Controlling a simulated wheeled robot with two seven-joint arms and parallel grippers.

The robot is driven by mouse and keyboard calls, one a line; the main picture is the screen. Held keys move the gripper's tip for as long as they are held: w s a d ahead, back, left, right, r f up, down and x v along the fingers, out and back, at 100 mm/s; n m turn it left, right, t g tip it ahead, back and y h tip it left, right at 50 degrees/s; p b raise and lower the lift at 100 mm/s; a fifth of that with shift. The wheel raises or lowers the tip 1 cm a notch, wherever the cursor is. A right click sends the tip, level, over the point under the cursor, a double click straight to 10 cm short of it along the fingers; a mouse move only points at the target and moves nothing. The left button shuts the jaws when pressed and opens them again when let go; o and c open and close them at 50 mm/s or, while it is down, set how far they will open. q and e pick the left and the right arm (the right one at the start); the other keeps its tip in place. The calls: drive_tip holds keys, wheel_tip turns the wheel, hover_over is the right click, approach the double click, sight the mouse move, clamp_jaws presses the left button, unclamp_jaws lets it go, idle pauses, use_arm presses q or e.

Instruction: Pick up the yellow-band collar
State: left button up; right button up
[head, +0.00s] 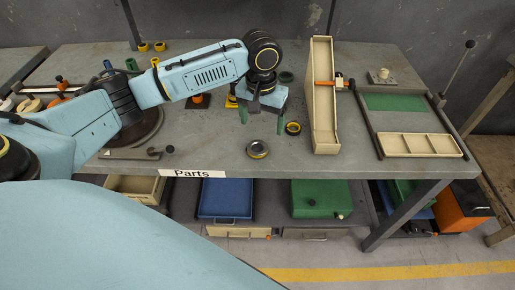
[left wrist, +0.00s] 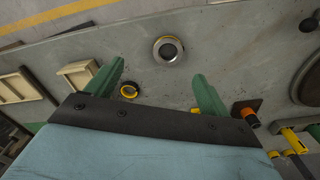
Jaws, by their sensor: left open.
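A steel ring-shaped collar with yellow on its rim (head: 257,149) lies on the grey bench near its front edge. It also shows in the left wrist view (left wrist: 168,49), beyond and between the fingertips. A smaller dark ring with a yellow band (head: 293,128) lies to its right and farther back; in the left wrist view this ring (left wrist: 129,91) is close to one finger. My left gripper (head: 262,119) points down above the bench, behind the steel collar. Its green fingers (left wrist: 158,69) are open with nothing between them. My right gripper is not in view.
A tall cream bin (head: 324,100) stands to the right, with a green-and-cream tray (head: 420,144) beyond it. Several yellow rings (head: 159,46) lie at the back left. An orange-topped piece (left wrist: 250,117) stands near a finger. The front strip around the collar is clear.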

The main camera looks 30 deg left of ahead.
sight(257, 152)
use_arm(q)
drive_tip(key=shift+n, duration=0.4)
drive_tip(key=f, duration=0.4)
drive_tip(key=a+f+b, duration=0.1)
drive_tip(key=f, duration=0.2)
drive_tip(key=a+f, duration=0.1)
drive_tip(key=f, duration=0.3)
drive_tip(key=shift+w+f, duration=0.35)
drive_tip(key=shift+c, duration=0.4)
drive_tip(key=c, duration=1.2)
